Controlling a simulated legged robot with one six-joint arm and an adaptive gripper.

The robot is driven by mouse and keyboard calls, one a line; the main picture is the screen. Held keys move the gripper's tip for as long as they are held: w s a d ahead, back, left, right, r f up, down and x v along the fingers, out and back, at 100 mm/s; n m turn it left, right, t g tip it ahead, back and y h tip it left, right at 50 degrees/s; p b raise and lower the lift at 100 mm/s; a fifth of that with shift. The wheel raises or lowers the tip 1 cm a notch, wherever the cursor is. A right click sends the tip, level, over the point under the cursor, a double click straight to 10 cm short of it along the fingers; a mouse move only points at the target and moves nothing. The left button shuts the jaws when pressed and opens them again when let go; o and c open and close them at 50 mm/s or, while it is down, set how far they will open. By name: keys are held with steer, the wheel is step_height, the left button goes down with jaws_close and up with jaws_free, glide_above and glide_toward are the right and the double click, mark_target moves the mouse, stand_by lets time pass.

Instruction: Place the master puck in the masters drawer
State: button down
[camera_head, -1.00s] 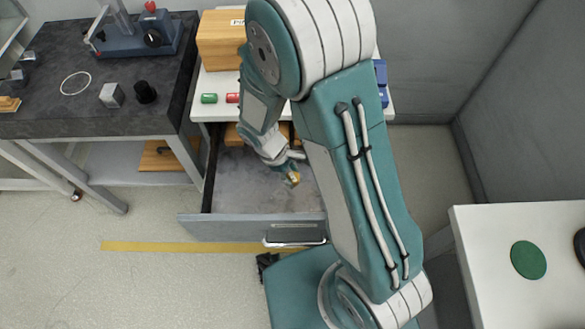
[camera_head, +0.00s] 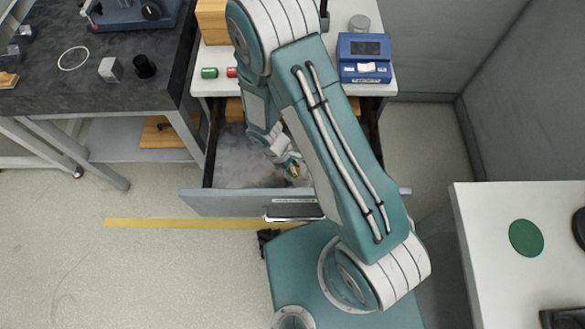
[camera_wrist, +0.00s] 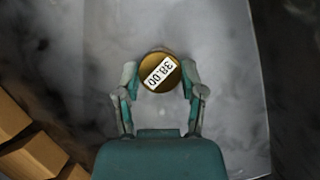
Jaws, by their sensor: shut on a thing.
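The master puck (camera_wrist: 159,72) is a round brass disc with a white label reading 38.00 in the wrist view. My gripper (camera_wrist: 160,78) is shut on it, one finger at each side. In the head view my gripper (camera_head: 294,170) is inside the open masters drawer (camera_head: 235,203), over its grey floor. The arm hides the drawer's right part. Whether the puck touches the drawer floor I cannot tell.
Wooden blocks (camera_wrist: 30,140) lie along the drawer's back, at lower left in the wrist view. A blue device (camera_head: 364,58) and green and red cylinders stand on the white bench above. A dark stone bench (camera_head: 110,100) is at left, a white table (camera_head: 490,230) at right.

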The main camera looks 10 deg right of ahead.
steer(key=shift+c, duration=1)
jaws_free()
steer(key=v, duration=1.2)
steer(key=shift+r, duration=0.2)
steer(key=s+d+r+m+t+y, duration=0.1)
steer(key=s+d+r+m+t, duration=0.1)
steer(key=r, duration=0.8)
steer(key=s+d+r+m+t+y, duration=0.1)
steer(key=s+d+r+m+t, duration=0.2)
steer(key=r, duration=0.6)
steer(key=s+d+r+m+t+y, duration=0.1)
steer(key=s+d+r+m+t, duration=0.2)
steer(key=s+d+r+m, duration=0.3)
step_height(320, 180, up, 5)
steer(key=shift+f+y, duration=0.1)
steer(key=shift+y, duration=0.3)
steer(key=shift+d, duration=0.1)
